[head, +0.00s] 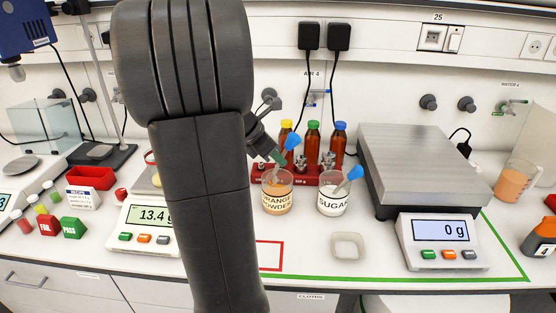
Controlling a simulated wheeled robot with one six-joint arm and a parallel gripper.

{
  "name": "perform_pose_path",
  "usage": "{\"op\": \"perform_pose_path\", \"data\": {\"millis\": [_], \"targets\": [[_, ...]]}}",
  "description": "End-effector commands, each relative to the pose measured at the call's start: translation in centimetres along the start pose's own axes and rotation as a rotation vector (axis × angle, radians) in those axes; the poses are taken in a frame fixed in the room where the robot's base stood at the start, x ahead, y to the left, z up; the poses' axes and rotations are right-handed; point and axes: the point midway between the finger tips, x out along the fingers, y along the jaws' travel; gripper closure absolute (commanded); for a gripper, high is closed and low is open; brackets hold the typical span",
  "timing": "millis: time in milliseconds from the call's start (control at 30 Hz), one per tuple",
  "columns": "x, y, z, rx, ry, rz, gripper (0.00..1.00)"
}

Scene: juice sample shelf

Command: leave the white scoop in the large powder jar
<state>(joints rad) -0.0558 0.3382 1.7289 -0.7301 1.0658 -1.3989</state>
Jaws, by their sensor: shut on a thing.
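The orange powder jar (277,199) is a clear jar with orange powder, standing on the bench in front of the red bottle rack. My gripper (280,156) is just above its mouth, partly hidden behind my arm. It is shut on a scoop with a blue handle end (293,142). The scoop's lower part points down toward the jar; whether it is inside or behind the rim is hard to tell. The sugar jar (333,201) stands to the right. Another scoop with a blue handle end (355,172) leans in it. Neither scoop's bowl colour is clear.
Brown bottles with coloured caps stand in the red rack (303,175) behind the jars. A large scale (447,240) reading 0 g is at the right. A small white dish (347,246) lies in front. A scale at left (143,240) reads 13.4, partly behind my arm.

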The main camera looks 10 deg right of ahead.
Motion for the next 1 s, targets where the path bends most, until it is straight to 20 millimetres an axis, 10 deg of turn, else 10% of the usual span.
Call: {"op": "perform_pose_path", "data": {"millis": [1000], "targets": [[4.4,0.0,-3.4,0.001,-0.01,0.0,1.0]]}}
